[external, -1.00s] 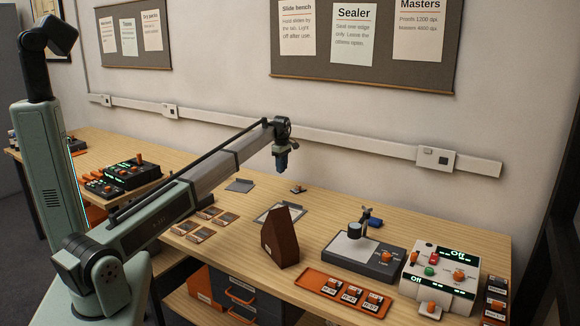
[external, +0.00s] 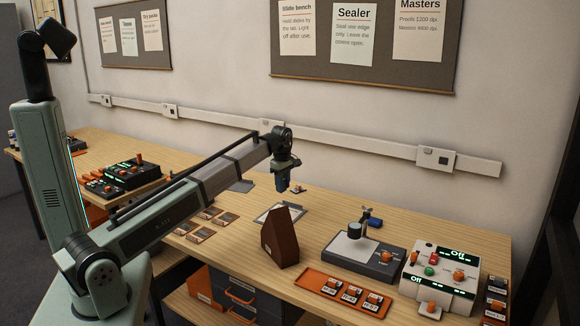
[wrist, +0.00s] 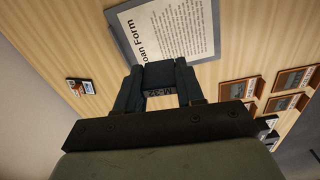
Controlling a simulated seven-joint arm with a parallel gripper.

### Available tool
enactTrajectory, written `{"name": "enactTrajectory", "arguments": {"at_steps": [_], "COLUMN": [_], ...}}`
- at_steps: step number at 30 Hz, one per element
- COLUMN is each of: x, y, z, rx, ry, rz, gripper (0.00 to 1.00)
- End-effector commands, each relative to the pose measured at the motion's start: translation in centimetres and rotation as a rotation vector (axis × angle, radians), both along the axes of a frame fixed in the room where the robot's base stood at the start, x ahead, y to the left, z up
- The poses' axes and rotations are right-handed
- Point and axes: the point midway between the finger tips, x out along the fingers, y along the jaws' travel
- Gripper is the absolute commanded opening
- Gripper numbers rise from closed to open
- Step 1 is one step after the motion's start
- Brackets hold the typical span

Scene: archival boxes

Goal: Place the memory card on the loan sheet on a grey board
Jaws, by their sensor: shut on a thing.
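My gripper (external: 282,188) is above the table at the back, pointing down. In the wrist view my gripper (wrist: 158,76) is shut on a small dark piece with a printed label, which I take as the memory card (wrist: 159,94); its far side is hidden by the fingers. The loan sheet (wrist: 170,28), headed "Loan Form", lies on a grey board (wrist: 124,42) just beyond the fingertips in the wrist view. In the external view the loan sheet (external: 270,212) is partly hidden by a brown wedge, and my gripper is above and behind it. The card appears clear of the sheet.
The brown wedge (external: 279,238) stands in front of the board. A small labelled piece (external: 298,189) lies behind it. Several framed cards (external: 200,235) lie to the left. An orange tray (external: 318,283), a grey stand (external: 375,262) and a white control box (external: 440,270) are right.

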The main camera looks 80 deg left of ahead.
Motion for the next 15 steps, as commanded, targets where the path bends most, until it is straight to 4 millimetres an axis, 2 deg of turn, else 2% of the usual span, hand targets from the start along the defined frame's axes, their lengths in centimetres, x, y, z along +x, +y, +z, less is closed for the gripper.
{"name": "enactTrajectory", "arguments": {"at_steps": [3, 8, 15], "x": [-1.2, -1.0, -1.1], "y": [-0.9, -0.7, -0.8], "z": [-0.3, -0.6, -3.7], "rx": [-0.008, -0.013, -0.013], "ry": [0.009, 0.016, 0.016], "rz": [0.041, 0.082, 0.087], "gripper": [0.08, 0.08, 0.08]}}
